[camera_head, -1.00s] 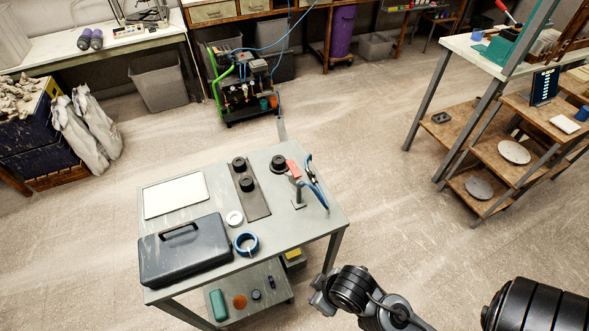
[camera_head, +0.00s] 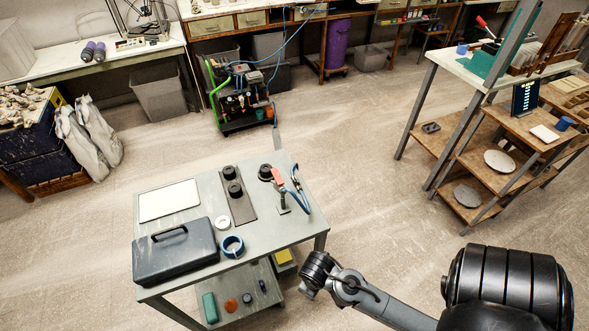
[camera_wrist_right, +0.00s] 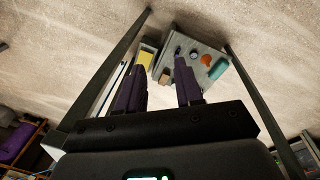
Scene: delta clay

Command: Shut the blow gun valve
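On the grey table cart (camera_head: 265,232), a small upright fitting with a red part (camera_head: 278,176) stands near the right edge. My left gripper is out of view.
A hose-fitted machine (camera_head: 240,92) stands behind. Shelving (camera_head: 500,140) is at right.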

